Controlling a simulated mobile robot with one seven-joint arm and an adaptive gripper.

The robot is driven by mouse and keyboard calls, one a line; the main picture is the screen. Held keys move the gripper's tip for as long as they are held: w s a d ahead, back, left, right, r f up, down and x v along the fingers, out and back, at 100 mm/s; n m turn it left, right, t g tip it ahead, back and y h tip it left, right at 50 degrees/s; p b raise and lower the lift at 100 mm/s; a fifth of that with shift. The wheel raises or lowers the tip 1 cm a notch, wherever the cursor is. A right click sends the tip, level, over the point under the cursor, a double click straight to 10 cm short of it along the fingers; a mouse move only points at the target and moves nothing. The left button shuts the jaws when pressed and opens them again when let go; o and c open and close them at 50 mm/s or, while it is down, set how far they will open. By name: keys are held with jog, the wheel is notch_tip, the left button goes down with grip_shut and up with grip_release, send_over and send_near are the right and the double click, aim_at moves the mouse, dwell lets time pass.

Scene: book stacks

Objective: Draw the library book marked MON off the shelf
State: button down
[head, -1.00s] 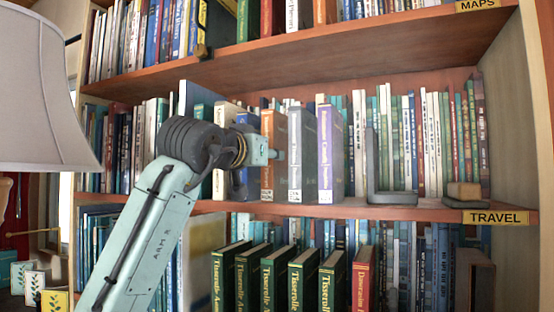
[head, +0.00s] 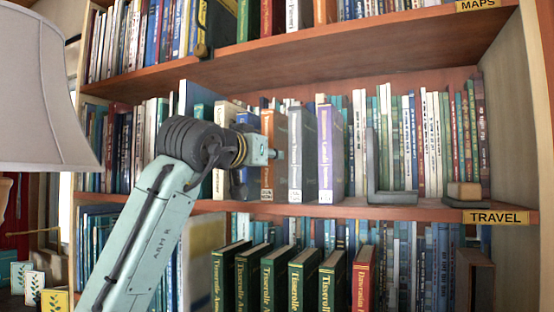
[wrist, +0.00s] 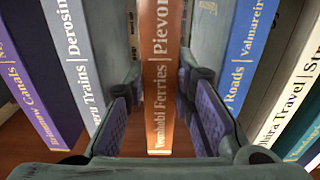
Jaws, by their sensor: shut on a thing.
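An orange book (head: 267,178) stands upright in the middle shelf row, between a blue book and a grey book. In the wrist view its orange spine (wrist: 160,85) reads "Younhobi Ferries" and "Pievor". My gripper (head: 279,154) is at this spine in the head view. In the wrist view my gripper (wrist: 158,108) has one purple-padded finger on each side of the orange book, shut on it. The small labels at the spine bases are too small to read in the head view, so I cannot confirm which is MON.
A grey book (head: 302,155) and a purple book (head: 330,150) stand to the right, a blue book (head: 245,180) to the left. A grey bookend (head: 385,190) stands right of them on the TRAVEL shelf. A lampshade (head: 45,90) is at the left.

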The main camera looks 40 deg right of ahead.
jog(key=shift+r, duration=0.2)
jog(key=b+v, duration=0.3)
jog(key=v, duration=1.4)
jog(key=shift+r+b, duration=0.3)
jog(key=shift+b, duration=0.05)
